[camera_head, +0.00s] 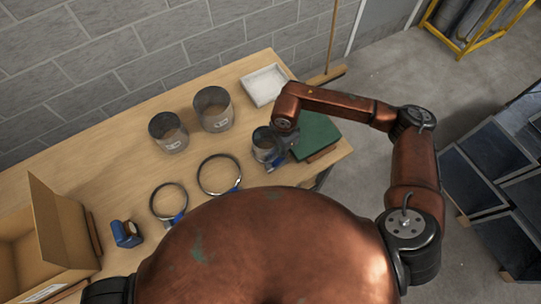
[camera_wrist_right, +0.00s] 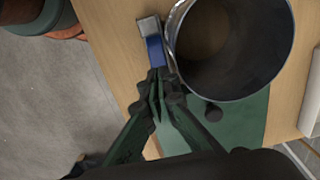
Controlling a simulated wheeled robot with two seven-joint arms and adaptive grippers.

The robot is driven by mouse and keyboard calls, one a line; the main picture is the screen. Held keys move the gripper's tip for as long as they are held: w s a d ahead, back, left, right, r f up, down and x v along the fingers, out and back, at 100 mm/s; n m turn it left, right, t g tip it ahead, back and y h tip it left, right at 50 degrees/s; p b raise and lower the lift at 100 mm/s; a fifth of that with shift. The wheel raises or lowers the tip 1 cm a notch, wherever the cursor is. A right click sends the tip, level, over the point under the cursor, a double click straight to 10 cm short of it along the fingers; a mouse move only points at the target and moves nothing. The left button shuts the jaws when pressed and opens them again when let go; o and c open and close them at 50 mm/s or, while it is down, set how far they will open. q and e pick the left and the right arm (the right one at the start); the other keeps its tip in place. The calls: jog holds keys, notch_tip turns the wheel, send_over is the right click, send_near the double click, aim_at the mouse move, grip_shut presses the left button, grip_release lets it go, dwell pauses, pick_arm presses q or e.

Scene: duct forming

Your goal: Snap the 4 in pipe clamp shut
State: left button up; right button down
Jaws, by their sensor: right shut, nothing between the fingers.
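The smallest grey metal pipe (camera_head: 264,147) stands upright near the right end of the workbench, partly hidden by my right arm. In the right wrist view, the pipe's open round mouth (camera_wrist_right: 228,45) fills the upper right. A thin clamp band appears to run around its rim. The clamp's latch, with a blue part (camera_wrist_right: 155,51) and a grey end, sits on the pipe's left side. My right gripper (camera_wrist_right: 159,88) is shut and empty, with its fingertips at the blue latch; contact is hard to judge. Whether the latch is closed I cannot tell. My left gripper is not in view.
Two larger pipes (camera_head: 213,109) (camera_head: 168,132) stand farther back on the workbench (camera_head: 118,163). Two loose clamp rings (camera_head: 238,172) (camera_head: 155,207) lie in front. A white tray (camera_head: 263,86), green mat (camera_head: 318,132), blue dispenser (camera_head: 127,234) and cardboard box (camera_head: 62,240) are also there.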

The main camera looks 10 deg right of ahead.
jog(key=shift+f, duration=0.15)
jog(key=shift+f+b, duration=2.3)
jog(key=shift+f, duration=0.15)
jog(key=shift+r, duration=0.1)
jog(key=shift+r+p, duration=1.65)
jog(key=shift+r, duration=2.35)
jog(key=shift+a, duration=0.1)
